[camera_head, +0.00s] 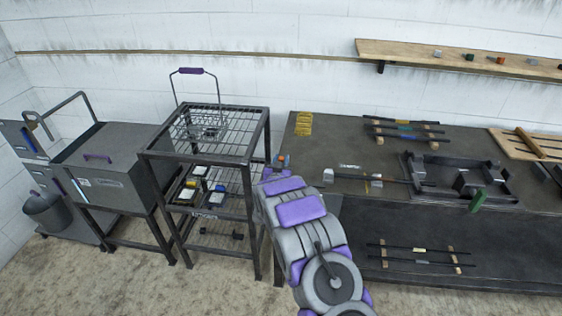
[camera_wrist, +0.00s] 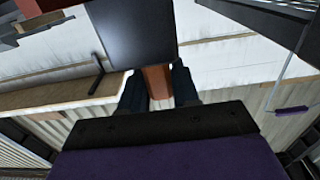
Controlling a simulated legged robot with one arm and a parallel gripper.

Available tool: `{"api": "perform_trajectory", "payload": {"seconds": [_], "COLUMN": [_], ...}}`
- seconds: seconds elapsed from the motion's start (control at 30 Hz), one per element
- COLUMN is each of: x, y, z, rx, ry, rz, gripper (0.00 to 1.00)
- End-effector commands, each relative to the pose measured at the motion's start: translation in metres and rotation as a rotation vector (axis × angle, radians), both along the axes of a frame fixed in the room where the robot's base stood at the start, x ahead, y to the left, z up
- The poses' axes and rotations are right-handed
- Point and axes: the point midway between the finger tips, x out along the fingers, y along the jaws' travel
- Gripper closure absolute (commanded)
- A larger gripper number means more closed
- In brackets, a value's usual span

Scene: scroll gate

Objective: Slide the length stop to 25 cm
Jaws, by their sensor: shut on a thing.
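My gripper (camera_head: 281,163) is at the left end of the dark workbench (camera_head: 350,135), beside the wire rack. In the wrist view its two dark fingers (camera_wrist: 159,88) are shut on a reddish-brown block (camera_wrist: 157,82). I cannot tell for certain that this block is the length stop. In the head view a small orange and blue bit (camera_head: 282,158) shows at the gripper's tip, and my arm hides what lies below it. A dark rod (camera_head: 395,181) with a pale grey block (camera_head: 328,175) at its left end lies on the bench. No centimetre marks are readable.
A wire rack (camera_head: 205,150) stands left of my arm, with a grey box (camera_head: 110,165) beyond it. A black frame fixture (camera_head: 455,175) and several rods (camera_head: 405,130) are on the bench. A wooden shelf (camera_head: 460,54) hangs above. The bench is clear between yellow pieces (camera_head: 303,124) and the rods.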

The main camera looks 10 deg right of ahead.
Motion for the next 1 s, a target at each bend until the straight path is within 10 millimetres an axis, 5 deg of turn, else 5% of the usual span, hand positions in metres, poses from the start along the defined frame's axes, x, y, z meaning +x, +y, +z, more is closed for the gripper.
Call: {"api": "perform_trajectory", "payload": {"seconds": [0.23, 0.57, 0.9, 0.93, 1.0], "x": [-0.001, -0.019, -0.020, -0.020, -0.020], "y": [-0.005, -0.061, -0.062, -0.062, -0.062], "z": [0.001, 0.001, 0.001, 0.001, 0.000], "rx": [-0.002, 0.001, 0.001, 0.002, 0.001], "ry": [0.001, 0.001, -0.003, -0.002, -0.001], "rz": [0.000, -0.004, 0.000, 0.000, 0.000], "gripper": [1.00, 1.00, 1.00, 0.67, 0.60]}}
